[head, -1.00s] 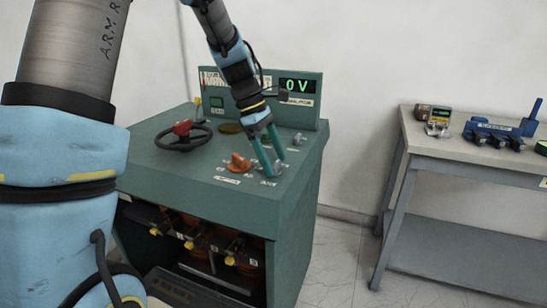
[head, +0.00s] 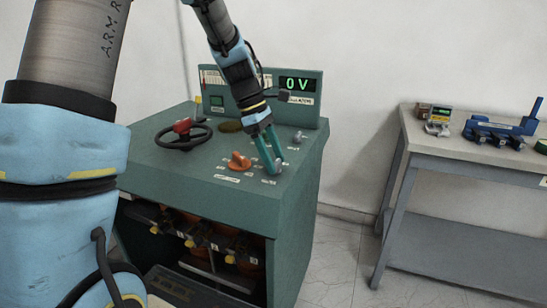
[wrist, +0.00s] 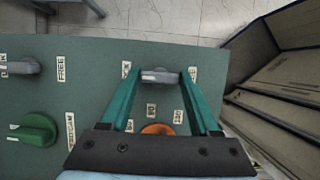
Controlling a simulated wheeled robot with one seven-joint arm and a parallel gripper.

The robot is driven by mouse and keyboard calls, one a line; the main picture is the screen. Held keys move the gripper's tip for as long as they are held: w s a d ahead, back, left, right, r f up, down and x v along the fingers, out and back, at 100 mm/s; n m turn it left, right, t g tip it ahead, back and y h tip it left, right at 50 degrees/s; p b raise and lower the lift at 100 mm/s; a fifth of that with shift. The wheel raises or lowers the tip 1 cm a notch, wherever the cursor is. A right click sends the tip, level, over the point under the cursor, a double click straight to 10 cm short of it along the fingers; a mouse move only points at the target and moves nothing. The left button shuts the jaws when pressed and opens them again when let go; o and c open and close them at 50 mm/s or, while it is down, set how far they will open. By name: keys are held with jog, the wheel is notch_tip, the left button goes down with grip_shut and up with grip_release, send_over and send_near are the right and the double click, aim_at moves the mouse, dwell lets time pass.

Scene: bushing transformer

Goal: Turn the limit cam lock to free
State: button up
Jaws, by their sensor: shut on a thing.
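My gripper (head: 272,163) points down at the right front of the green console top. In the wrist view its two teal fingers (wrist: 161,74) stand on either side of a small grey lever knob (wrist: 160,77), shut on its ends. The knob lies crosswise between the fingertips. A label beside the left finger is partly covered; another stands by the right finger. A second grey knob (wrist: 22,66) lies to the left, with a FREE label beside it. It also shows in the head view (head: 299,138). I cannot read which knob is the limit cam lock.
An orange knob (head: 239,161) sits just left of my gripper, and a green knob (wrist: 35,130) shows in the wrist view. A red-hubbed handwheel (head: 183,134) and a 0 V display (head: 297,84) are on the console. A grey side table (head: 465,150) stands right.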

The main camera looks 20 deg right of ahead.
jog(key=shift+c, duration=0.8)
jog(key=shift+r, duration=0.1)
jog(key=m+y+p, duration=0.1)
jog(key=m+p, duration=0.2)
jog(key=shift+w+d+r+g, duration=0.1)
jog(key=shift+g, duration=0.3)
jog(key=m+y+p, duration=0.1)
jog(key=m, duration=0.1)
jog(key=m+y+p, duration=0.1)
jog(key=m+p, duration=0.1)
jog(key=m, duration=0.1)
jog(key=shift+d+m+g, duration=0.15)
jog(key=shift+m+g, duration=0.15)
jog(key=m+y+p, duration=0.1)
jog(key=m, duration=0.3)
jog(key=shift+d+y+p, duration=0.1)
jog(key=shift+y+p, duration=0.25)
jog(key=shift+y, duration=0.05)
jog(key=m, duration=0.2)
jog(key=m+t+y+p, duration=0.1)
jog(key=m, duration=0.2)
jog(key=shift+d+y, duration=0.1)
jog(key=shift+y, duration=0.2)
jog(key=shift+m, duration=0.3)
jog(key=o, duration=1.4)
jog(key=shift+f, duration=0.2)
jog(key=shift+c, duration=0.2)
